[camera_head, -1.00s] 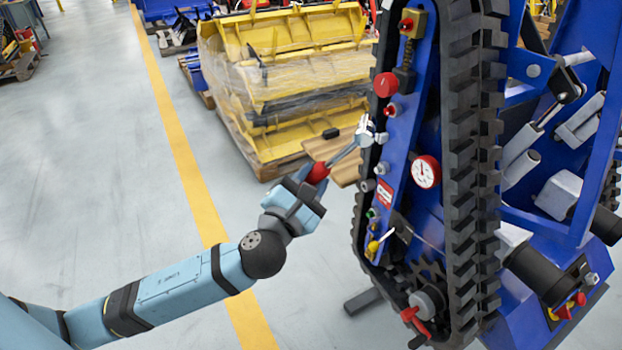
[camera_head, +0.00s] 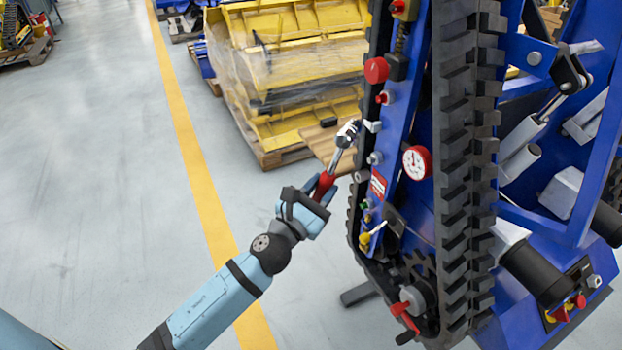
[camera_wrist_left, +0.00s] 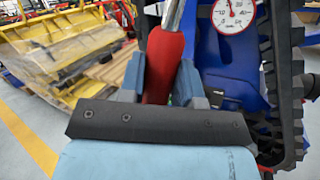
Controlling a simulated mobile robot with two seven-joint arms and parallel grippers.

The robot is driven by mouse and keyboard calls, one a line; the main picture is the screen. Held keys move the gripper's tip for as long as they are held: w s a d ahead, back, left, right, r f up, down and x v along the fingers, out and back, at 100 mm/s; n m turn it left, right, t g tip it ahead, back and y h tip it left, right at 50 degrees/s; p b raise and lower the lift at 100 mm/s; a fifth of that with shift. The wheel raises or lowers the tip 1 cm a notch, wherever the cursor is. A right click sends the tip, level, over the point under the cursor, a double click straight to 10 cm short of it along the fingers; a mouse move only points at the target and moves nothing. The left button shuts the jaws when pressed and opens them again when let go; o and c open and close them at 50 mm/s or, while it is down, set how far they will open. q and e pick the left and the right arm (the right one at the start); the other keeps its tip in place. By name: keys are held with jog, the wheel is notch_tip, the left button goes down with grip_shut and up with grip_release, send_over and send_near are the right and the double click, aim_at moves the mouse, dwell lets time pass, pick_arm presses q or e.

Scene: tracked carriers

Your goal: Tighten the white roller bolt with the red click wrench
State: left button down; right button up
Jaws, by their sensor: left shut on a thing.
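My left gripper (camera_head: 318,196) is shut on the red handle of the click wrench (camera_head: 325,185). The wrench tilts up and to the right, its steel shaft and head (camera_head: 348,131) at the upper end. The head is close beside a white bolt-like part (camera_head: 373,126) on the edge of the blue carrier. I cannot tell whether they touch. In the left wrist view the red handle (camera_wrist_left: 163,65) stands between the two fingers (camera_wrist_left: 160,85); the wrench head is out of that picture. My right gripper is not in view.
The blue carrier (camera_head: 397,130) has a black track (camera_head: 468,130), a dial gauge (camera_head: 417,162), a red knob (camera_head: 376,70) and grey bolts (camera_head: 374,158) close to the wrench. Yellow wrapped parts (camera_head: 290,70) stand behind on a pallet.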

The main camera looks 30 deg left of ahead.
pick_arm(q)
jog(key=w+d+f+n+g+h+b, duration=0.1)
jog(key=d+f+n+h, duration=0.1)
jog(key=f+n, duration=0.3)
jog(key=w+d+f+n+g+h+b, duration=0.1)
jog(key=w+d+f+n+h+b, duration=0.1)
jog(key=f+n, duration=0.4)
notch_tip(320, 180, down, 2)
jog(key=shift+w+d+f+h, duration=0.1)
jog(key=shift+w+d+h, duration=0.2)
jog(key=shift+d+h, duration=0.6)
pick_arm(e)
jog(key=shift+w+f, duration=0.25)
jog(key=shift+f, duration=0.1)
pick_arm(q)
jog(key=shift+d+g, duration=0.3)
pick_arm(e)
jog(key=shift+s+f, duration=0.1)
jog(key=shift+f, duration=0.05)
